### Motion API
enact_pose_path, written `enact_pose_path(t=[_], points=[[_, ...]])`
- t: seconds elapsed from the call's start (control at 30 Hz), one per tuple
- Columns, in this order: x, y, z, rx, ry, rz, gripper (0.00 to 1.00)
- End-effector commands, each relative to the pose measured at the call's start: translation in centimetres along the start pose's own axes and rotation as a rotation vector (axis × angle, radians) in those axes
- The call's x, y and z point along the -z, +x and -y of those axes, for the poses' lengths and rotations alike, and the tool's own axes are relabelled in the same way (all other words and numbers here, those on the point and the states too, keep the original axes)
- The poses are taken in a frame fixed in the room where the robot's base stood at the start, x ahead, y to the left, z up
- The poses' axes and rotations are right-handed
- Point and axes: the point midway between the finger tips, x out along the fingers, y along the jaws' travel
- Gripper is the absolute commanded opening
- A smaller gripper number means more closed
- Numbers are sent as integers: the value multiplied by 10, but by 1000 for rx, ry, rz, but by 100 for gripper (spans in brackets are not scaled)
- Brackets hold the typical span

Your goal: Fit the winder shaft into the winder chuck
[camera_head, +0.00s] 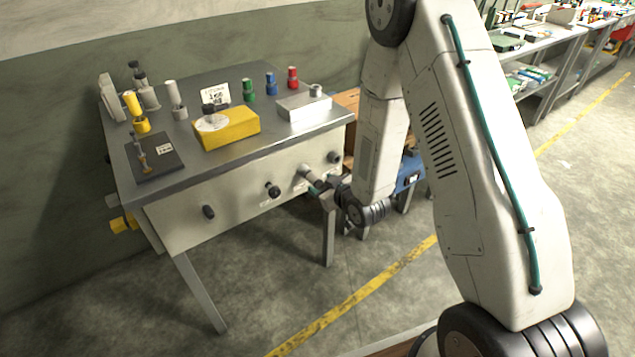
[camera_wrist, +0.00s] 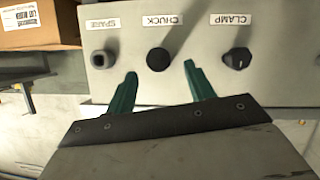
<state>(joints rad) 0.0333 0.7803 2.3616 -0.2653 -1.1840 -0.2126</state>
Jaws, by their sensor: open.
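The winder chuck (camera_wrist: 158,60) shows in the wrist view as a dark round face on the panel, beside the label CHUCK, which appears upside down. In the head view a pale cylinder (camera_head: 304,172) stands out from the panel front near my gripper (camera_head: 318,190). I cannot tell whether it is the chuck itself or the winder shaft. My gripper, also in the wrist view (camera_wrist: 160,80), is open, with teal fingers pointing at the panel on either side of the chuck and nothing visible held between them. I cannot pick out the winder shaft for certain.
The wrist view also shows a grey SPARE socket (camera_wrist: 103,60) and a black CLAMP knob (camera_wrist: 238,60). On the bench (camera_head: 190,93) stand a yellow box (camera_head: 228,130), a dark pad (camera_head: 170,165) with a small upright piece, and coloured bottles. A cardboard box (camera_wrist: 38,22) is beside the panel.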

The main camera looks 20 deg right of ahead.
Motion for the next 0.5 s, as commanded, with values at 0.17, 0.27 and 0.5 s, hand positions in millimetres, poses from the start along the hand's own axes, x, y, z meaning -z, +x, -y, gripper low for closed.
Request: enact_pose_path(t=[0.17, 0.27, 0.5], points=[[0, -25, 0, 0, -1, 0, 54], [0, -32, 0, 1, -1, -1, 54], [0, -34, 0, 1, -1, -1, 54]])
